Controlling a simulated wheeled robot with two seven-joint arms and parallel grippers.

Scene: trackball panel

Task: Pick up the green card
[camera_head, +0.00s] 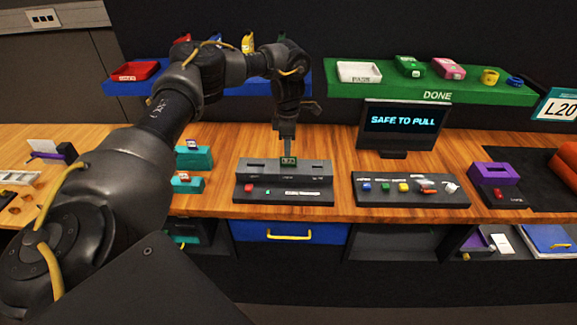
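A small green card (288,161) stands in the top of a grey two-step reader block (310,169) on the wooden table. Its top edge shows just below my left gripper (288,150). My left arm reaches in from the left, and this gripper points straight down with its fingertips at or just above the card. The fingers look like one narrow dark bar, so I cannot tell whether they are shut on the card. A monitor (401,121) right of the block reads "SAFE TO PULL". My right gripper is not in view.
A green shelf (450,93) marked "DONE" holds trays and small items at the back right. A blue shelf (125,88) is at the back left. A dark panel (418,199) with coloured buttons lies right of the block. Teal holders (197,159) stand to its left.

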